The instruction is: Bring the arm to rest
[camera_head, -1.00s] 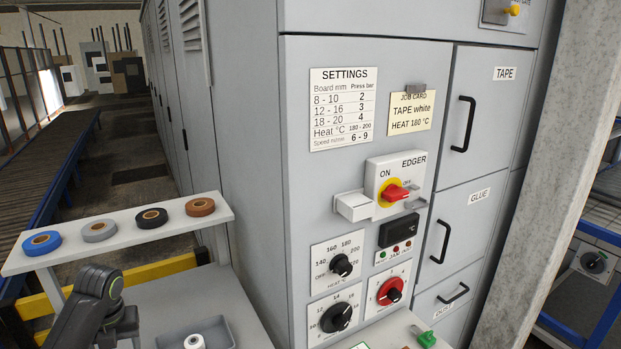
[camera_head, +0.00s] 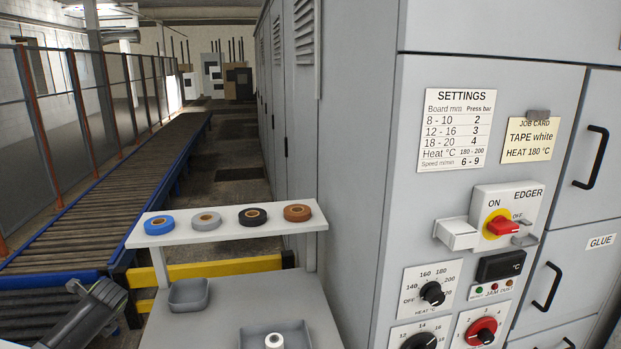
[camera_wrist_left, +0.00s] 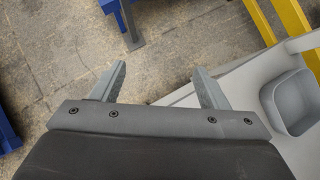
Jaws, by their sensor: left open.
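My left arm shows at the lower left of the head view, left of the grey work table (camera_head: 235,300); its gripper fingers cannot be made out there. In the left wrist view my left gripper (camera_wrist_left: 158,80) is open, its two fingers wide apart with nothing between them. It is over the concrete floor (camera_wrist_left: 180,35), at the left edge of the table. My right gripper is in neither view.
A shelf (camera_head: 228,234) holds blue, grey, black and brown tape rolls. A white roll (camera_head: 274,341) sits in a tray (camera_head: 300,333); a small tray (camera_head: 188,294) is empty. The edger cabinet (camera_head: 350,160) stands right, a conveyor (camera_head: 110,180) left, a yellow rail (camera_head: 225,268) behind the table.

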